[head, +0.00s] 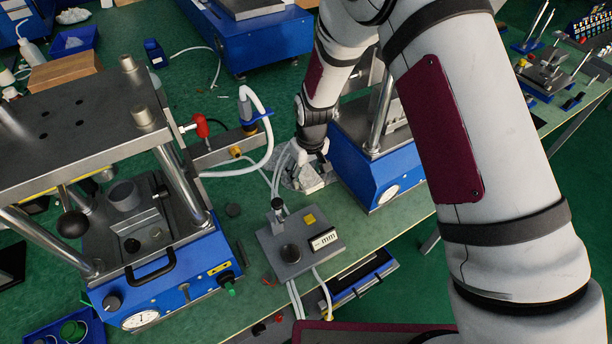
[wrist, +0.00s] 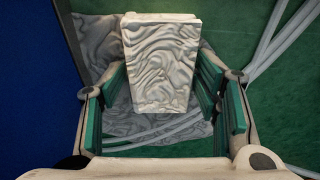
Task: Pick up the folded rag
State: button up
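The folded rag (wrist: 160,65) is an off-white, wrinkled, block-shaped bundle in the wrist view. It sits between the two green-padded fingers of my gripper (wrist: 163,75). The fingers lie close along its left and right sides; whether both pads press on it is not clear. In the head view, the rag (head: 309,180) shows as a small pale shape just below my gripper (head: 311,155), partly hidden by it. A grey crumpled cloth or sheet (wrist: 112,95) lies behind and below the rag in the wrist view.
A blue press (head: 375,165) stands close right of my gripper. A grey box with a display (head: 300,240) is in front, and a larger press (head: 160,270) is at left. Pale hoses (wrist: 275,50) run beside the rag. The green bench top (head: 225,115) has some bare room behind left.

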aim_at(306, 174)
jog(key=c, duration=0.4)
jog(key=shift+c, duration=0.2)
notch_tip(306, 174, up, 10)
dwell(0.6)
